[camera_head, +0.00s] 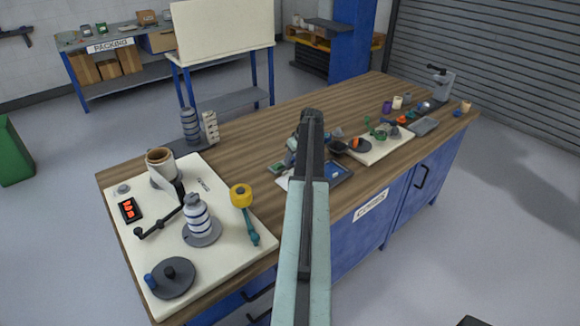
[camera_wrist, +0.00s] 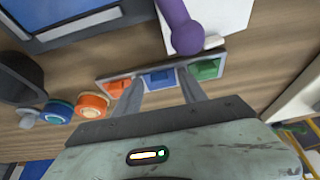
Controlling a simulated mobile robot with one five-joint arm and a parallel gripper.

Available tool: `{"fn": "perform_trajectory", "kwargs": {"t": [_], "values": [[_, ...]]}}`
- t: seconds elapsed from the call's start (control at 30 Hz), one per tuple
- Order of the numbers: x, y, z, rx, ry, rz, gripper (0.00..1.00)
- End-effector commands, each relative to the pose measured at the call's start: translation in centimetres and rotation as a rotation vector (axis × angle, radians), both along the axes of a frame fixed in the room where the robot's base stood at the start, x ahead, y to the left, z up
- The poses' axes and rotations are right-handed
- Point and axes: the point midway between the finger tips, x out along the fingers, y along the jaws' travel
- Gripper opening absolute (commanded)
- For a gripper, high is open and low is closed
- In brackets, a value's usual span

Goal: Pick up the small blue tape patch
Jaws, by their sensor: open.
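The small blue tape patch (camera_wrist: 158,78) lies in the middle of a flat grey holder (camera_wrist: 215,55) in the wrist view. An orange patch (camera_wrist: 119,87) is on its left and a green patch (camera_wrist: 206,70) on its right. My gripper (camera_wrist: 159,76) is open, one finger on each side of the blue patch. Nothing shows as held, and I cannot tell whether the fingers touch the holder. In the head view my arm hides the gripper's tips and the blue patch.
A purple handle (camera_wrist: 180,28) lies on white paper just beyond the holder. An orange roll (camera_wrist: 92,106) and a blue-teal roll (camera_wrist: 58,112) stand left of my gripper. A blue-and-grey tray (camera_wrist: 105,18) is at upper left. A cream board (camera_head: 225,198) with a roller fills the bench's left end.

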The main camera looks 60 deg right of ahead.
Motion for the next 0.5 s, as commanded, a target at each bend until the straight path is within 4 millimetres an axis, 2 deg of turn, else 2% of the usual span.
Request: {"fn": "perform_trajectory", "kwargs": {"t": [0.07, 0.1, 0.17, 0.5], "values": [[0.00, 0.02, 0.15, 0.000, 0.000, 0.000, 0.49], [0.00, 0.03, 0.15, 0.000, 0.000, 0.000, 0.38], [0.01, 0.04, 0.15, 0.000, 0.000, 0.000, 0.22], [0.04, 0.06, 0.19, 0.000, 0.000, 0.001, 0.21]]}}
